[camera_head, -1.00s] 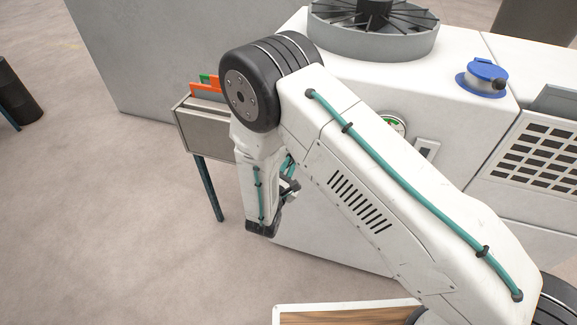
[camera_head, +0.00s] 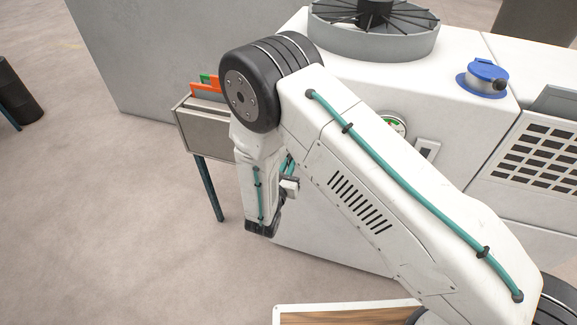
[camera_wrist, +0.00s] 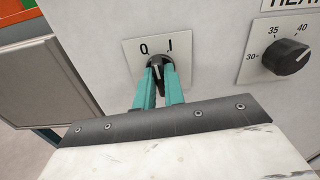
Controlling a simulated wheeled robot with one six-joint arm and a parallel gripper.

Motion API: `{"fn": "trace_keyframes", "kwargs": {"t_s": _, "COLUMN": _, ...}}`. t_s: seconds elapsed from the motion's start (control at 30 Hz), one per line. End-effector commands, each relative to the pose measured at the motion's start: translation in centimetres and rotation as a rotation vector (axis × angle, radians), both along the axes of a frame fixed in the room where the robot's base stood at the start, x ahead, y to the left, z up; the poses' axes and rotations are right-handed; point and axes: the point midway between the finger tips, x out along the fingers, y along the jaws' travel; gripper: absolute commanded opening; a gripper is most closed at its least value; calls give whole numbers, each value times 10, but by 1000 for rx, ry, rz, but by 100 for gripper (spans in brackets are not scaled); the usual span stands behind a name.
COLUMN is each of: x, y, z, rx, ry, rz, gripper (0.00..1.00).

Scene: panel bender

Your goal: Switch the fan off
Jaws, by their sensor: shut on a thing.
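A black rotary switch (camera_wrist: 159,62) sits on a light plate (camera_wrist: 132,52) marked with a round O-like symbol at left and I at right. It is in the wrist view's upper middle. My gripper (camera_wrist: 160,74) has its two teal fingers closed on the knob's sides. A pale pointer mark shows on the knob between the fingers; I cannot tell exactly which mark it points at. In the head view the round fan (camera_head: 322,40) stands on the white machine top; I cannot tell whether it spins. My arm hides the switch there.
A numbered dial (camera_wrist: 287,58) is on the panel right of the switch. A grey box (camera_head: 190,128) with coloured sheets stands on legs at left. A blue socket (camera_head: 484,77) is on the machine.

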Motion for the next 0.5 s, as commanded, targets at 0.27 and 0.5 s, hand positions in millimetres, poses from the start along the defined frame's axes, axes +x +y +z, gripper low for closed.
{"fn": "trace_keyframes", "kwargs": {"t_s": 0.27, "x": 0, "y": 0, "z": -1, "rx": -217, "ry": 80, "rz": 0, "gripper": 0}}
{"fn": "trace_keyframes", "kwargs": {"t_s": 0.5, "x": 0, "y": 1, "z": -1, "rx": -347, "ry": 127, "rz": 0, "gripper": 0}}
